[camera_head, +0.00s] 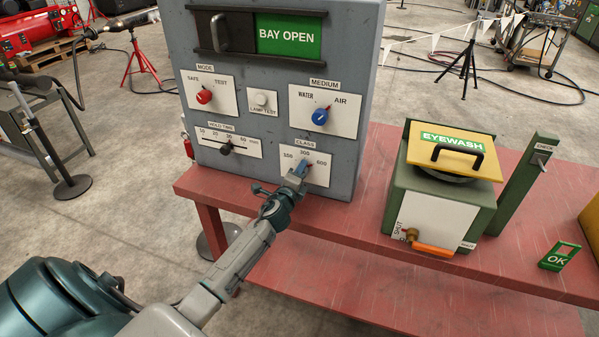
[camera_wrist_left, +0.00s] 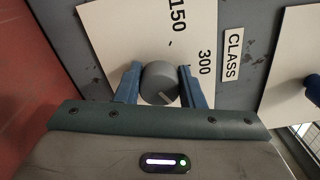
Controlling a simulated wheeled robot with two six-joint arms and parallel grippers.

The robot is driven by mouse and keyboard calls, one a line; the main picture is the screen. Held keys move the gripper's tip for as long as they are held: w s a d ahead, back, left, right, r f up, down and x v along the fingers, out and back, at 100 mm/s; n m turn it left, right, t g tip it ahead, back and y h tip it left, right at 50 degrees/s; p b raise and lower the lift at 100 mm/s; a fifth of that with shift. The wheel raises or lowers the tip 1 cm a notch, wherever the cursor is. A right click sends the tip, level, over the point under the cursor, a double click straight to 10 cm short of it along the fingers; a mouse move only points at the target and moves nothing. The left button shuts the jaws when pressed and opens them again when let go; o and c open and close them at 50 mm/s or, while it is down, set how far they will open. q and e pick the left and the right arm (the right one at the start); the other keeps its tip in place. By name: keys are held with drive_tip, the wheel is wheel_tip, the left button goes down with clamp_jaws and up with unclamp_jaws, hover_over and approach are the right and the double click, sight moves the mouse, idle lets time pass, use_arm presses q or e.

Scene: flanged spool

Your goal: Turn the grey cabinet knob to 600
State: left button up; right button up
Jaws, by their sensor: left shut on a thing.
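The grey cabinet (camera_head: 262,90) stands on the red table, with a white CLASS plate (camera_head: 318,177) marked 150, 300 and 600 low on its front. In the left wrist view the round grey knob (camera_wrist_left: 158,78) sits on that plate, and a short pale line on its face points to the lower right. My left gripper (camera_head: 299,170) is shut on the knob, with one blue finger on each side of it. In the wrist view 150 and 300 show, while 600 is out of sight. In the head view the fingers mostly hide the knob. My right gripper is not in view.
Close by on the cabinet are the HOLD TIME slider (camera_head: 226,148), the red MODE knob (camera_head: 204,96) and the blue MEDIUM knob (camera_head: 320,117). A green eyewash box (camera_head: 440,185) stands to the right, with bare red tabletop between.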

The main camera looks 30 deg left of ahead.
use_arm(q)
drive_tip(key=shift+f, duration=0.1)
drive_tip(key=o, duration=1)
drive_tip(key=b+v, duration=0.2)
drive_tip(key=v, duration=0.9)
drive_tip(key=shift+d, duration=0.15)
